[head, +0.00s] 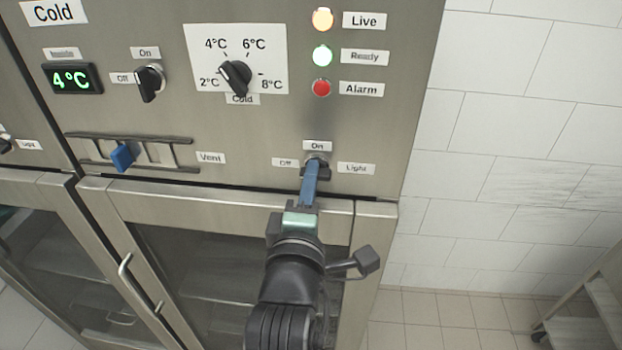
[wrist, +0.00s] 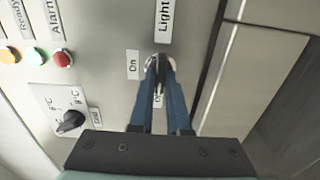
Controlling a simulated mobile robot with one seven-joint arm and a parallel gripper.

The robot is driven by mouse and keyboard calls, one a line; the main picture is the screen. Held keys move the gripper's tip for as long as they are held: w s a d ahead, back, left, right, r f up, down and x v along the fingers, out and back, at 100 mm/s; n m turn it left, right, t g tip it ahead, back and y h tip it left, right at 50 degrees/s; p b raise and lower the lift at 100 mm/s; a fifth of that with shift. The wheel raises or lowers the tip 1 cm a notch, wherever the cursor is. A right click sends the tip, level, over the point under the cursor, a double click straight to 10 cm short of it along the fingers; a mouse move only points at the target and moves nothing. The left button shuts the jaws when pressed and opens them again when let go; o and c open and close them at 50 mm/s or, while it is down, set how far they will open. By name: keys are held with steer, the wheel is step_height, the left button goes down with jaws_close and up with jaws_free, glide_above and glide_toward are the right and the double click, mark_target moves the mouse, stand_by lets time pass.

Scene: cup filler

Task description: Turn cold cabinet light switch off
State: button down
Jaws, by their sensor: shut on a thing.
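The cold cabinet's light switch (head: 317,158) is a small dark rotary knob on the steel panel, between an "Off" label (head: 285,162) on its left, an "On" label (head: 317,146) above and a "Light" label (head: 356,168) on its right. My gripper (head: 312,175) reaches up to it from below, and its blue fingers are shut on the knob. In the wrist view the two fingertips (wrist: 160,68) close in on the switch (wrist: 160,62), one on each side. The fingers hide much of the knob, so I cannot tell which way it points.
Above are lit Live (head: 322,19) and Ready (head: 322,55) lamps and a red Alarm lamp (head: 321,87). A temperature dial (head: 236,75), another Off/On knob (head: 149,83) and a blue vent slider (head: 122,156) lie left. Glass doors are below, a tiled wall (head: 520,130) right.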

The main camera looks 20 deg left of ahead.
stand_by(0.3)
steer(key=c, duration=0.9)
jaws_free()
steer(key=shift+s, duration=0.1)
steer(key=shift+p+v, duration=0.3)
steer(key=shift+v, duration=6.1)
